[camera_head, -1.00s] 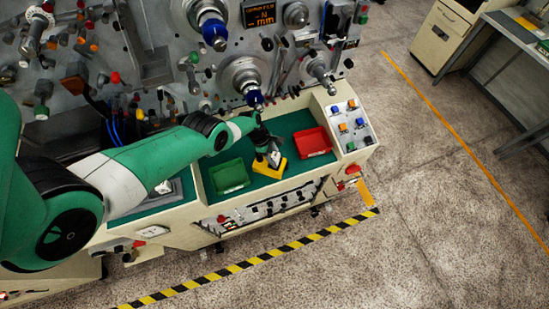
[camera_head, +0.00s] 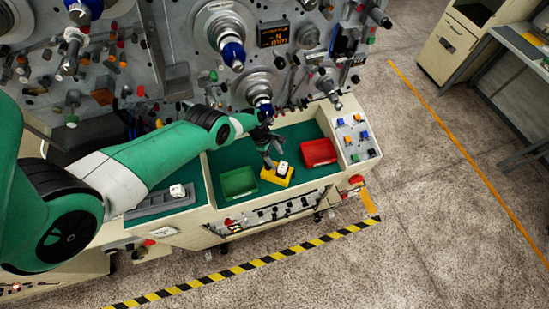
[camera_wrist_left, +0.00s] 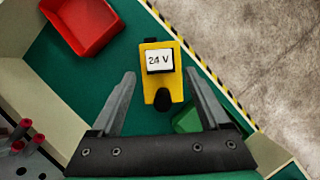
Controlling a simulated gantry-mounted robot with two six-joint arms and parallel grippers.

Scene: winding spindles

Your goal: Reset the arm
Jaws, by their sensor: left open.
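My left gripper (camera_head: 272,159) hangs over the green bench at the machine's front. In the left wrist view its two fingers (camera_wrist_left: 160,75) are spread and empty. Between and beyond the fingertips is a yellow block (camera_wrist_left: 163,92) with a white face reading "24 V" and a black knob. The yellow block (camera_head: 277,177) also shows in the head view, partly behind the gripper, resting on the green surface. From these frames I cannot tell the exact height of the fingers above it. My right gripper is not in view.
A green bin (camera_head: 238,182) stands left of the yellow block and a red bin (camera_head: 319,152) right of it. A button panel (camera_head: 352,135) is at the bench's right end. Spindles (camera_head: 233,55) project from the machine face behind.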

